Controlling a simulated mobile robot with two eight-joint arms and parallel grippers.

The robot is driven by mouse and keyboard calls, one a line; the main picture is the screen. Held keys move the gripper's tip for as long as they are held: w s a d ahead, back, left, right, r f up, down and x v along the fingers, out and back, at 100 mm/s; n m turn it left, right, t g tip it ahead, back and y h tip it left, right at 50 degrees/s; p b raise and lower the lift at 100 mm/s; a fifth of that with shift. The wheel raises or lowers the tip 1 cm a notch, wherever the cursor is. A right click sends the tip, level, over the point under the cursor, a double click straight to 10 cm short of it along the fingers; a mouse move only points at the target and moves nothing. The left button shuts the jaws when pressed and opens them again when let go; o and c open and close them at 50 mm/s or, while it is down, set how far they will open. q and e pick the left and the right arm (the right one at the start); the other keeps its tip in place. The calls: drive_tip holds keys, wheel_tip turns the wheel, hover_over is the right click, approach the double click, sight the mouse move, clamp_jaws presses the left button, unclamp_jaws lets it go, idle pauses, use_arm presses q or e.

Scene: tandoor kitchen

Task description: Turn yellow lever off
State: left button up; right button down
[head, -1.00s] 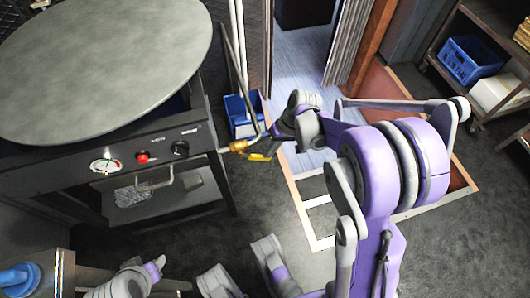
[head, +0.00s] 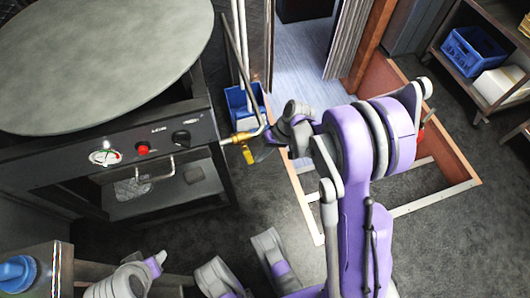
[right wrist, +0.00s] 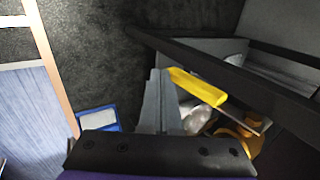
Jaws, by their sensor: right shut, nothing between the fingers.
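The yellow lever (head: 248,154) hangs from a brass valve (head: 243,138) on the pipe at the right side of the oven. In the head view it points mostly downward. In the right wrist view the yellow lever (right wrist: 197,86) lies slanted just right of my fingers, with the brass valve (right wrist: 238,138) below it. My right gripper (head: 264,151) is shut and empty, close to the lever's right side in the head view. It also shows in the right wrist view (right wrist: 160,78). I cannot tell whether it touches the lever. My left gripper's fingers do not show.
The oven front has a gauge (head: 104,157), a red button (head: 142,148) and a black knob (head: 181,137). A blue bucket (head: 240,104) stands behind the valve. A shelf at the right holds a blue crate (head: 471,51). Dark floor lies open below the valve.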

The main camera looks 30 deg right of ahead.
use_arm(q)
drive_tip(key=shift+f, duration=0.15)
use_arm(e)
drive_tip(key=shift+w+a+f+y, duration=0.15)
drive_tip(key=shift+a+f+y, duration=0.15)
drive_tip(key=shift+a+y, duration=0.35)
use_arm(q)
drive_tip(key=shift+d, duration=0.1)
use_arm(e)
drive_tip(key=shift+d, duration=0.2)
